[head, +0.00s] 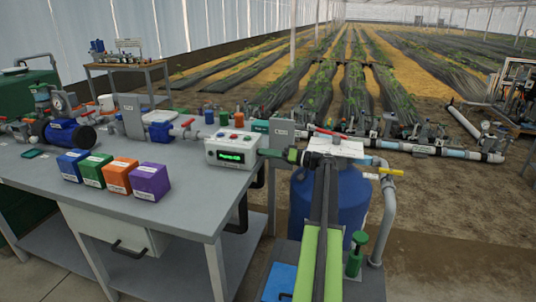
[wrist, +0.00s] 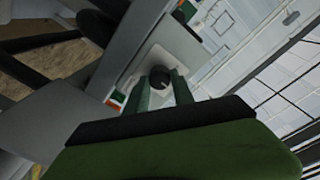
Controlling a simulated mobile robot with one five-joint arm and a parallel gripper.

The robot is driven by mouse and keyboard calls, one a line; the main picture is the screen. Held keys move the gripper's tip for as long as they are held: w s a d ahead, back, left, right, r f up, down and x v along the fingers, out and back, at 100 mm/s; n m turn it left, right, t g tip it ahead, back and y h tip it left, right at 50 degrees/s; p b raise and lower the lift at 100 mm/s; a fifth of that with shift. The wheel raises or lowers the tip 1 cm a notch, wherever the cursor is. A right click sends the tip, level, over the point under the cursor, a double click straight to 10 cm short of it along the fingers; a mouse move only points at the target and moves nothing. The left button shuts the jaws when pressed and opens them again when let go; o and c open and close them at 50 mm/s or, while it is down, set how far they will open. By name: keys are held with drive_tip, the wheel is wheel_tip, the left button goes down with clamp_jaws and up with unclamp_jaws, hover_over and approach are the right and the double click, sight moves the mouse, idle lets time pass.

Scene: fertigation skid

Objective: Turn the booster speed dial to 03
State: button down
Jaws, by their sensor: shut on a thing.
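A white control box (head: 222,144) with a lit green display (head: 231,157) stands on the grey bench near its right edge. The digits on the display are too small to read. My gripper (head: 268,153) is at the right side of this box. In the wrist view, a round black dial (wrist: 160,75) with a pale mark sits on a light square plate (wrist: 177,58). The green fingers of my gripper (wrist: 162,88) are on either side of the dial and shut on it. In the head view the dial is hidden by my gripper.
Blue, green, orange and purple boxes (head: 150,181) stand on the bench (head: 185,215) left of the control box. Pumps and valves (head: 70,133) are further back. A blue tank (head: 345,200) and a grey pipe (head: 389,215) stand close to my arm.

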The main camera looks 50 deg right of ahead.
drive_tip(key=shift+m, duration=0.3)
drive_tip(key=m+p, duration=0.1)
drive_tip(key=m, duration=0.9)
drive_tip(key=shift+d+m+g, duration=0.1)
drive_tip(key=shift+m+g, duration=0.3)
drive_tip(key=shift+m, duration=0.3)
drive_tip(key=c, duration=1.1)
unclamp_jaws()
drive_tip(key=p+v, duration=0.1)
drive_tip(key=v, duration=1.6)
drive_tip(key=shift+s+d+f, duration=0.15)
